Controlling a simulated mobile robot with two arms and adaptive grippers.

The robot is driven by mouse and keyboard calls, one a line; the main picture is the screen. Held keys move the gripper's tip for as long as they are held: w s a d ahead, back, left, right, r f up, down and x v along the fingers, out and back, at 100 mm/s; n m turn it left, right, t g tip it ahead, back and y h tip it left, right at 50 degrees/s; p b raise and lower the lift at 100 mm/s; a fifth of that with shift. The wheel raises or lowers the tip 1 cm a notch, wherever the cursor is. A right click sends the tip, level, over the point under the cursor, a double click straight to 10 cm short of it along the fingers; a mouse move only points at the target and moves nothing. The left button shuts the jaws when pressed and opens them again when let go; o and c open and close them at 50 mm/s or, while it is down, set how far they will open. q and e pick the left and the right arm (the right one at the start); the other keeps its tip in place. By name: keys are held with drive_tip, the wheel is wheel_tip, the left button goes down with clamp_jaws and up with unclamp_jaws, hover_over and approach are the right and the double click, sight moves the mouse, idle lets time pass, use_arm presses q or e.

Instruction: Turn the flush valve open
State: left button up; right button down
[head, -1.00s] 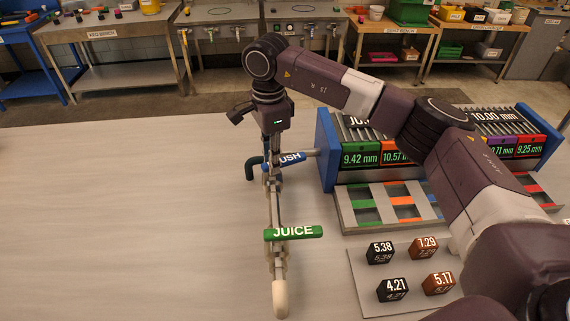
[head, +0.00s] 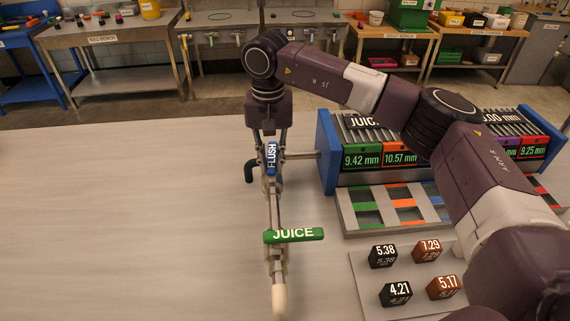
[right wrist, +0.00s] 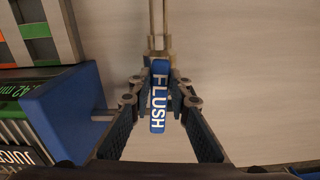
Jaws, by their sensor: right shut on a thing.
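The flush valve's blue handle (head: 271,157), lettered FLUSH, lies in line with the pipe run (head: 277,212) in the head view. In the right wrist view the blue handle (right wrist: 159,100) stands lengthwise between the fingers. My right gripper (head: 270,165) is over the valve, pointing down, and shut on this handle; its fingers (right wrist: 160,97) flank the handle on both sides. The valve body under the handle is mostly hidden. My left gripper is not in view.
A green JUICE handle (head: 293,235) sits crosswise on the same pipe, nearer me. A blue-sided rack (head: 328,150) with numbered tags stands close on the right. Several numbered blocks lie on a board (head: 365,290). The table at left is clear.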

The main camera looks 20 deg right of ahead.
sight(271, 164)
drive_tip(key=c, duration=2)
unclamp_jaws()
drive_tip(key=shift+o, duration=0.2)
wheel_tip(271, 164, up, 6)
drive_tip(key=p, duration=0.4)
